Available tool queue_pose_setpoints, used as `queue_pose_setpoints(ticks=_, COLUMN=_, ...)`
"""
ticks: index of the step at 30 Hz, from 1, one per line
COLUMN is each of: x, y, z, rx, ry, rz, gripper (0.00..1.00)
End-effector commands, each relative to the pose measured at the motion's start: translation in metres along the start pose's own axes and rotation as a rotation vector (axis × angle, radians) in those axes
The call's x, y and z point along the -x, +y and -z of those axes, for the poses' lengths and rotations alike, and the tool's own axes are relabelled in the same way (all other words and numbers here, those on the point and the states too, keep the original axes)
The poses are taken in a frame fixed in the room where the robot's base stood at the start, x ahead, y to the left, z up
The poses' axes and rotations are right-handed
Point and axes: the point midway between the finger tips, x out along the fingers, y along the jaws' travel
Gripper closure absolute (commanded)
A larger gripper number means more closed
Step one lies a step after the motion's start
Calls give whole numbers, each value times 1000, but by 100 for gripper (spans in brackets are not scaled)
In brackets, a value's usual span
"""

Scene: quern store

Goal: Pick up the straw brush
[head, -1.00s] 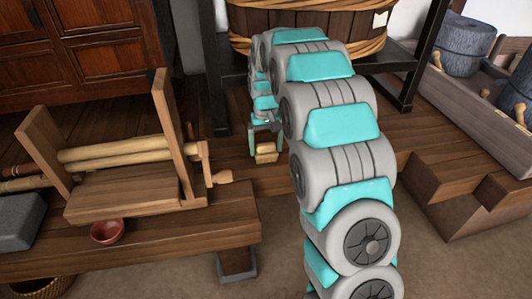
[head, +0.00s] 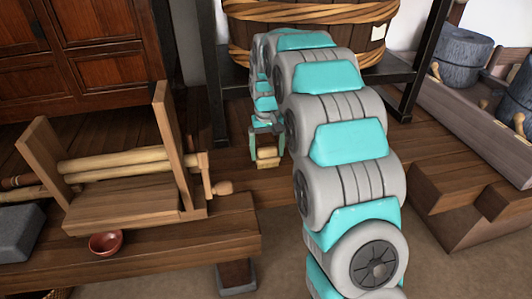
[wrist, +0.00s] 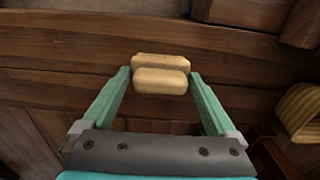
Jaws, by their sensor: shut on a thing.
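My gripper (head: 267,157) is at the far end of my arm, in front of the dark stand under the wooden tub. It also shows in the wrist view (wrist: 160,80), with its two green fingers on either side of a tan, two-part thing, which I take to be the straw brush (wrist: 160,80). My gripper is shut on it. In the head view the brush (head: 267,153) is small, pale and blocky between the fingers. Its finer detail is too small to make out. Wooden boards lie behind it.
A wooden roller frame (head: 130,215) and a red bowl (head: 105,244) stand on the low bench at left. The rope-bound tub (head: 236,40) is behind my arm. A long wooden trough (head: 470,130) with grey millstones (head: 463,60) is at right.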

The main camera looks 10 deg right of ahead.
Motion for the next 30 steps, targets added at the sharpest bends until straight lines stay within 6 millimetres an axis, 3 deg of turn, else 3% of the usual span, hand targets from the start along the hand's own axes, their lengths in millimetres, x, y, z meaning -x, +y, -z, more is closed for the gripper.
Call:
queue_pose_setpoints(ticks=10, x=4, y=10, z=-41, rx=-2, ry=-1, rz=1, gripper=64)
queue_pose_setpoints(ticks=21, x=10, y=27, z=-112, rx=-1, ry=-2, rz=0, gripper=64)
queue_pose_setpoints(ticks=30, x=13, y=35, z=-142, rx=0, ry=-1, rz=-1, gripper=64)
